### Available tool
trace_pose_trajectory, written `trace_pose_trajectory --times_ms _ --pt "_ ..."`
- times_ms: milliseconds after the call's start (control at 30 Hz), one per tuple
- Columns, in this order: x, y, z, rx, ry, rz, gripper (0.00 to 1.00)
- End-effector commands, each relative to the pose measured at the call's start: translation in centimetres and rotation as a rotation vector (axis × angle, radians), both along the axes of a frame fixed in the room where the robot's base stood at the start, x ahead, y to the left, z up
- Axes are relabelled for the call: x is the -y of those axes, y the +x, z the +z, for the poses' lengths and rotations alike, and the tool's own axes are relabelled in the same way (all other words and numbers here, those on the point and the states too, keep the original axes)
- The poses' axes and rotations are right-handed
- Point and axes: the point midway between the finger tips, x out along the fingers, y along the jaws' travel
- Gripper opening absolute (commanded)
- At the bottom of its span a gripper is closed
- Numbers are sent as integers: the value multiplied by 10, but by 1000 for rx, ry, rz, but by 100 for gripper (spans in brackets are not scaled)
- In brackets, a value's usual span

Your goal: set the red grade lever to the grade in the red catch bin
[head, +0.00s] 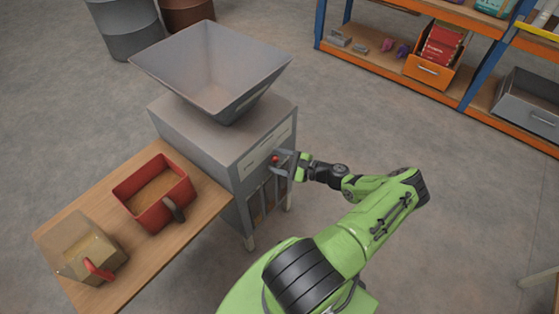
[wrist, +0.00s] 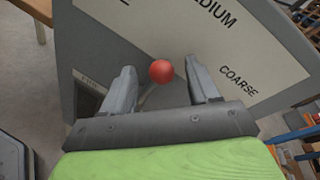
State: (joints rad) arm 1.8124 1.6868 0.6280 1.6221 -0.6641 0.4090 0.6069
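The red grade lever's ball knob (wrist: 162,71) shows in the wrist view in front of the filler's label plate, and also in the head view (head: 275,160). My gripper (wrist: 160,66) is open, its fingers on either side of the knob with a gap on each side. In the head view my gripper (head: 289,163) is at the filler's front face. The plate reads COARSE (wrist: 238,79) at right and partly MEDIUM (wrist: 213,10) above; a third label is cut off at upper left. The red catch bin (head: 181,197) holds brown material; its grain size is too small to tell.
The grey filler (head: 195,125) with its hopper (head: 200,75) stands beside the wooden bench (head: 190,235). A tan box (head: 85,250) with a red-handled piece is on the bench. Shelves (head: 375,60) stand at upper right. Floor to the right of the filler is clear.

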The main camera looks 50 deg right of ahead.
Motion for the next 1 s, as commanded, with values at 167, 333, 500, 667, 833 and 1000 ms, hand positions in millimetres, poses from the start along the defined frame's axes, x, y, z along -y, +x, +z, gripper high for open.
trace_pose_trajectory --times_ms 167,333,500,667,833,1000 --pt "0 -4 1 0 2 2 60" --pt "10 -37 9 -1 1 -3 60" --pt "22 -85 17 -2 0 -4 60" --pt "32 -124 24 -2 -1 -5 60" --pt "37 -147 28 0 0 -1 60" --pt "38 -151 29 0 1 0 60"
